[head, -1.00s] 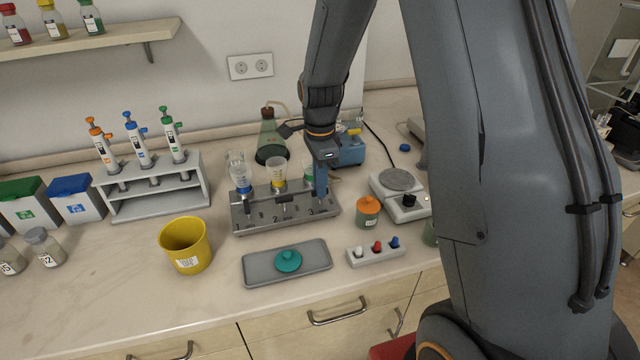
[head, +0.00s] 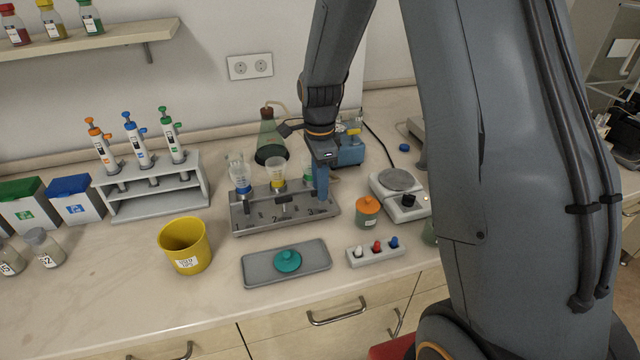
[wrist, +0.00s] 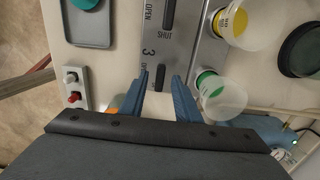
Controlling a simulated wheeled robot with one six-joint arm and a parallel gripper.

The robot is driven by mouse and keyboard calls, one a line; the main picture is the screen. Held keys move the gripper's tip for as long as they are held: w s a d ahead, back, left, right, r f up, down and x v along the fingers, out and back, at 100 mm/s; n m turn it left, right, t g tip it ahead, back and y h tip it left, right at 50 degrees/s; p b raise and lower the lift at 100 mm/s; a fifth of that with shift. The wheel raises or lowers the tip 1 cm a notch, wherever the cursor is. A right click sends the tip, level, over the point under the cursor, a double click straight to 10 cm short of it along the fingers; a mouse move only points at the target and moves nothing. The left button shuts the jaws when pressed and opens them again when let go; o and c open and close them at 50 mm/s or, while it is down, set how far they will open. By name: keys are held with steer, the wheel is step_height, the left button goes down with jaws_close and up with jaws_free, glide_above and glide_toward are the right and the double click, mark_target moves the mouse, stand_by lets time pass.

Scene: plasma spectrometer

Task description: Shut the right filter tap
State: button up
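The grey filter manifold (head: 240,222) stands on the bench with three funnels along its back and numbered taps on its front. The right filter tap (wrist: 159,76), beside the number 3, is a dark bar handle in the wrist view, lying along the manifold's length. My gripper (wrist: 160,77) is over it with its two blue fingers apart, one on each side of the handle. A gap shows beside the handle. The fingers cover part of the lettering. In the head view my gripper (head: 320,198) hides this tap. The middle tap (wrist: 168,14) is at the top of the wrist view.
The green-ringed funnel (wrist: 212,88) is close to my right finger in the wrist view. An orange-lidded jar (head: 367,212) stands right of the manifold. A grey tray (head: 262,272) with a teal lid and a switch strip (head: 376,256) lie in front.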

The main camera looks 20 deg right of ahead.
step_height(320, 180, up, 8)
steer(key=shift+f+b, duration=0.1)
steer(key=shift+b, duration=1.05)
step_height(320, 180, up, 8)
steer(key=p, duration=0.6)
steer(key=s+f+n+t+b, duration=0.1)
steer(key=s+f+n+b, duration=0.7)
steer(key=s+f+n, duration=0.6)
steer(key=s+n, duration=0.4)
